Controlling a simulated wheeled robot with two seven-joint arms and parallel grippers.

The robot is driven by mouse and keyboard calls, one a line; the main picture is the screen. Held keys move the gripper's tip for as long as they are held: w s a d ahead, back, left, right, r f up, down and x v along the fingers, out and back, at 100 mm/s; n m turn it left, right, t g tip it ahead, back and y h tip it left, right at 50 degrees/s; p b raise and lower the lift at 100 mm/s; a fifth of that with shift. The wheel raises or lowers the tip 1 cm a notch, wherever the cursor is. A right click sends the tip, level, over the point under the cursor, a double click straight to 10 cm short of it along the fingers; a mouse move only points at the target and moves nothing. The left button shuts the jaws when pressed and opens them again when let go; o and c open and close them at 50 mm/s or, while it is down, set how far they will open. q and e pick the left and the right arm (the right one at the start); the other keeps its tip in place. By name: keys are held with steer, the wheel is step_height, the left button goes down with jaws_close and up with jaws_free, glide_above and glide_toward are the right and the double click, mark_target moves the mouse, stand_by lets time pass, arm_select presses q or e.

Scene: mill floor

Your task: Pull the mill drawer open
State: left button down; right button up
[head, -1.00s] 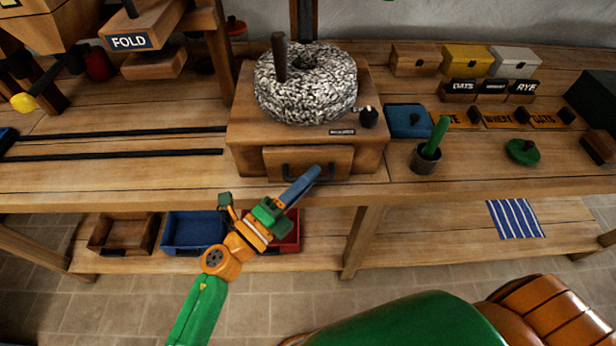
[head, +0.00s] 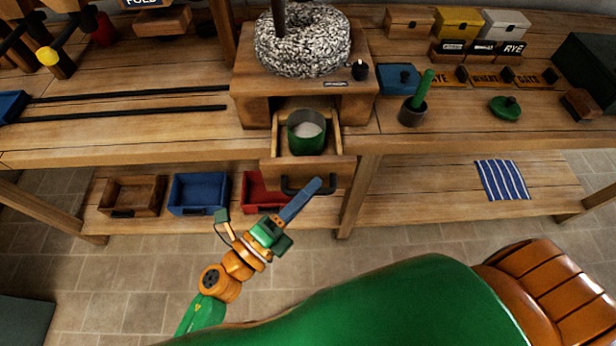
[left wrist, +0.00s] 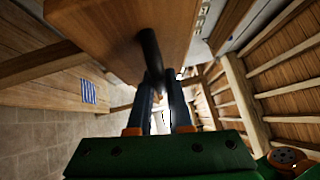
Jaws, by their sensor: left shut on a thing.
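The mill (head: 250,92) is a wooden block on the bench with a speckled grey millstone (head: 310,45) on top. Its wooden drawer (head: 338,172) is pulled well out towards me, past the bench edge. A green cup (head: 306,140) with pale contents stands upright inside the drawer. The drawer has a dark bar handle (head: 292,188) on its front. My left gripper (head: 315,184) is shut on that handle. In the left wrist view the dark handle (left wrist: 150,52) runs between the two fingers. My right gripper is not in view.
On the lower shelf stand a wooden bin (head: 132,196), a blue bin (head: 198,194) and a red bin (head: 257,190), left of the drawer. A striped cloth (head: 502,181) lies on the shelf at right. A mortar (head: 411,115) with a green pestle stands right of the mill.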

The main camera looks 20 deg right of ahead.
arm_select(q)
steer(key=shift+s+a, duration=0.15)
steer(key=shift+s, duration=0.45)
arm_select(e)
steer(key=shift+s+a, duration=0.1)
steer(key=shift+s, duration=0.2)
arm_select(q)
steer(key=c, duration=0.8)
jaws_free()
steer(key=shift+c, duration=0.2)
steer(key=r+b+v, duration=0.1)
steer(key=b+v, duration=0.1)
steer(key=v, duration=0.5)
steer(key=shift+f, duration=0.5)
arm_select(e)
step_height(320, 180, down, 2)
